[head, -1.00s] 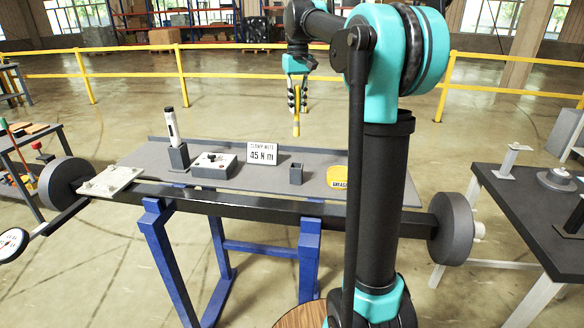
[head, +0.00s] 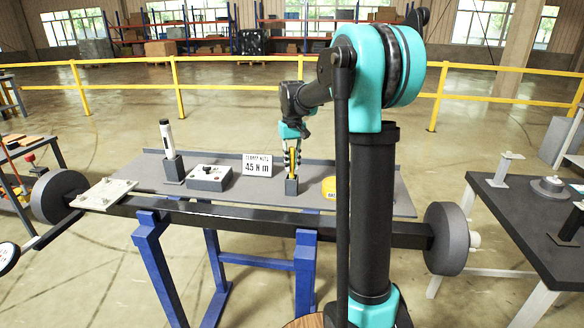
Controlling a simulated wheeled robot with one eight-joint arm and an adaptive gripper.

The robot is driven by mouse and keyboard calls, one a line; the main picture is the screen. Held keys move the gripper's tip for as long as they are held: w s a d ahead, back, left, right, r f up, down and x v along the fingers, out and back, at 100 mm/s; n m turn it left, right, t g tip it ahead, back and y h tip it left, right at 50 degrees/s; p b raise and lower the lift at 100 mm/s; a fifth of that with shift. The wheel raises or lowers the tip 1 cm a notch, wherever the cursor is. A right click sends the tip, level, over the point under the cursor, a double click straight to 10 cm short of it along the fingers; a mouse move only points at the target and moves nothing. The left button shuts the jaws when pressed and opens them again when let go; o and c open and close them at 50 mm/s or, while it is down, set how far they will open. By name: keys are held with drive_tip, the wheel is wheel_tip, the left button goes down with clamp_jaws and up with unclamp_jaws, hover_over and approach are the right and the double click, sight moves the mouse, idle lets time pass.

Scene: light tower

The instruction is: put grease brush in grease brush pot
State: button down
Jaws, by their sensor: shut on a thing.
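The grease brush (head: 292,163) is a slim yellow stick, held upright in my gripper (head: 292,151). My gripper points down and its fingers are shut on the brush. The grease brush pot (head: 291,188) is a small dark grey square holder on the grey bench top, directly below my gripper in the head view. The brush's lower end meets the pot's mouth in the picture. I cannot tell whether it is inside the pot or how deep.
A yellow grease tin (head: 328,188) stands close right of the pot, partly behind my arm. A "45 N m" sign (head: 257,165), a grey control box (head: 209,177) and a white pen-like tool (head: 166,137) in a holder stand to the left. A raised lip runs along the bench's back.

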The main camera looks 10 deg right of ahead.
sight(292, 149)
drive_tip(key=shift+f, duration=0.7)
drive_tip(key=shift+f, duration=0.1)
drive_tip(key=c, duration=1.5)
unclamp_jaws()
drive_tip(key=shift+o, duration=0.2)
wheel_tip(292, 149, up, 12)
drive_tip(key=shift+r, duration=0.15)
drive_tip(key=shift+s, duration=0.2)
